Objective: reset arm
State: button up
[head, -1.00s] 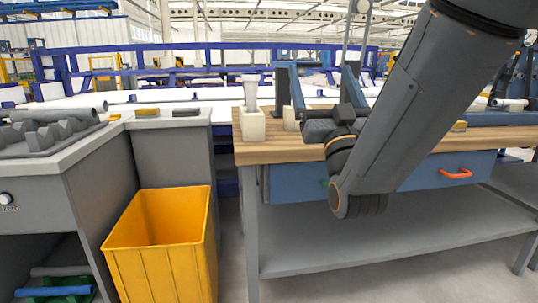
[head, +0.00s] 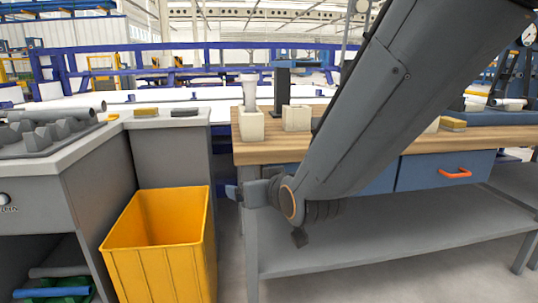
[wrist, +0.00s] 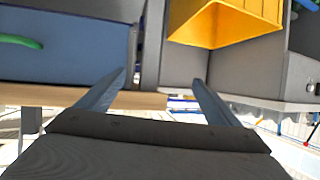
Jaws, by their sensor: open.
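My gripper (wrist: 160,77) is open and empty in the wrist view, its two fingers spread apart. In the head view my gripper (head: 232,192) shows only in part at the end of my arm, in front of the gap between the wooden workbench and the grey cabinet. It is below the level of the bench top and touches nothing that I can make out. A white pipe (head: 249,92) stands upright in a cream block (head: 251,126) at the left end of the workbench (head: 270,152). A second cream block (head: 296,117) sits beside it.
A yellow bin (head: 150,263) stands on the floor at left; it also shows in the wrist view (wrist: 225,22). The grey counter (head: 50,160) holds grey pipes (head: 58,112) on a notched rack. A blue drawer (head: 440,171) with an orange handle is under the bench.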

jog(key=s+a+f+n+g+h, duration=0.2)
jog(key=s+f+g, duration=0.5)
jog(key=s+f, duration=0.55)
jog(key=s+d+g+h, duration=0.1)
jog(key=s+d+g, duration=0.15)
jog(key=s, duration=0.45)
jog(key=s+d+g+h, duration=0.1)
jog(key=s+g+h, duration=0.15)
jog(key=s, duration=0.55)
jog(key=d+r+m+p, duration=0.3)
jog(key=d+r+p, duration=0.7)
jog(key=r+p, duration=0.3)
jog(key=d+r+m+p, duration=0.3)
jog(key=d+r+p, duration=0.7)
jog(key=r+p, duration=0.3)
jog(key=p, duration=0.3)
jog(key=shift+d+r, duration=0.25)
jog(key=shift+d, duration=0.15)
jog(key=shift+w, duration=0.1)
